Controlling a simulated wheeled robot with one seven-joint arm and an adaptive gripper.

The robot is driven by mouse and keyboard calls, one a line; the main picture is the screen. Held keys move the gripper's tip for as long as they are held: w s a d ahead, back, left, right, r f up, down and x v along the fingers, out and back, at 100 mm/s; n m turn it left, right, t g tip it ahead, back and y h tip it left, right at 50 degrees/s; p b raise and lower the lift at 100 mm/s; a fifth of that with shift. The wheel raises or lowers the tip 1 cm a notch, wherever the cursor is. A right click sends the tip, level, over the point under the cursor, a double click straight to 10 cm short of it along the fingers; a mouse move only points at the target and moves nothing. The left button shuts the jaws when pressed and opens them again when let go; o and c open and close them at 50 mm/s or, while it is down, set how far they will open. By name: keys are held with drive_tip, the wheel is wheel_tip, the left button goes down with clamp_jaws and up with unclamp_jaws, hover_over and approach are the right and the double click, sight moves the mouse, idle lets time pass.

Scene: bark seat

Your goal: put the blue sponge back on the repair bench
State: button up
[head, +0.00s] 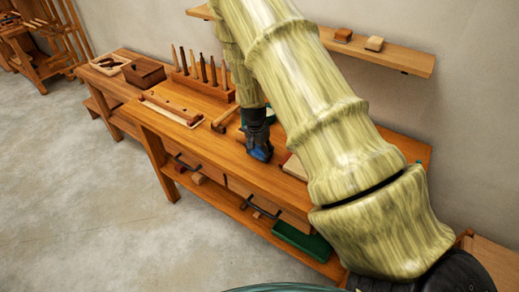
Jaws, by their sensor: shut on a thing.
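My gripper (257,130) is at the centre of the head view, pointing down at the end of my bark-patterned arm. It is shut on the blue sponge (260,153), which shows at the fingertips. The sponge is over the front part of the wooden repair bench (205,137), near its front edge. I cannot tell whether the sponge touches the bench top. My arm hides part of the bench's right half.
A hammer (222,119) lies just left of my gripper. A tool rack (205,84) stands behind it. A wall shelf (400,59) hangs above. Open floor lies in front.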

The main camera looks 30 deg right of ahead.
sight(257, 152)
drive_tip(key=shift+f, duration=0.2)
drive_tip(key=shift+f, duration=0.15)
drive_tip(key=o, duration=0.9)
wheel_tip(257, 152, up, 12)
drive_tip(key=a+b, duration=0.1)
drive_tip(key=b, duration=0.2)
drive_tip(key=shift+s+a, duration=0.3)
drive_tip(key=shift+s, duration=0.1)
